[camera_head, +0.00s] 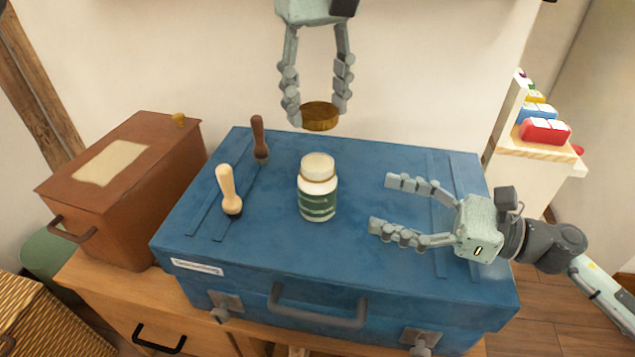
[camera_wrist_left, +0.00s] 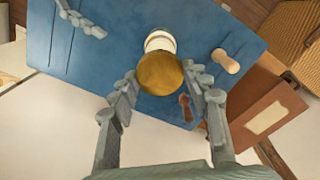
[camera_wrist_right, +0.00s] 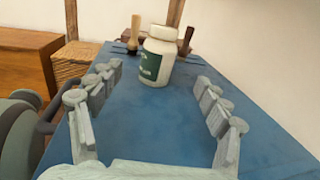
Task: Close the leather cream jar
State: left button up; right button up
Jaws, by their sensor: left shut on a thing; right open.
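The leather cream jar (camera_head: 317,190) stands upright on the blue case. It is white with a green label and a pale top, and a brown lid is not on it. It also shows in the left wrist view (camera_wrist_left: 160,41) and the right wrist view (camera_wrist_right: 157,58). My left gripper (camera_head: 319,112) is shut on the round brown lid (camera_head: 320,117), above and behind the jar. In the left wrist view the lid (camera_wrist_left: 160,74) sits between the fingertips and overlaps the jar. My right gripper (camera_head: 378,204) is open and empty, right of the jar, its fingers pointing at it without touching.
The blue case (camera_head: 290,255) lies on a wooden cabinet (camera_head: 130,310). A pale-handled brush (camera_head: 228,188) and a dark-handled brush (camera_head: 259,138) stand left of the jar. A brown box (camera_head: 125,190) is further left. The case top in front of the jar is clear.

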pick_arm(q)
jog(key=shift+s, duration=0.1)
pick_arm(e)
jog(key=shift+s, duration=0.1)
jog(key=x, duration=1.2)
jog(key=shift+c, duration=0.3)
grip_shut()
pick_arm(q)
send_over(317, 162)
jog(key=shift+f, duration=2.5)
jog(key=shift+f, duration=0.85)
jog(key=shift+f, duration=0.6)
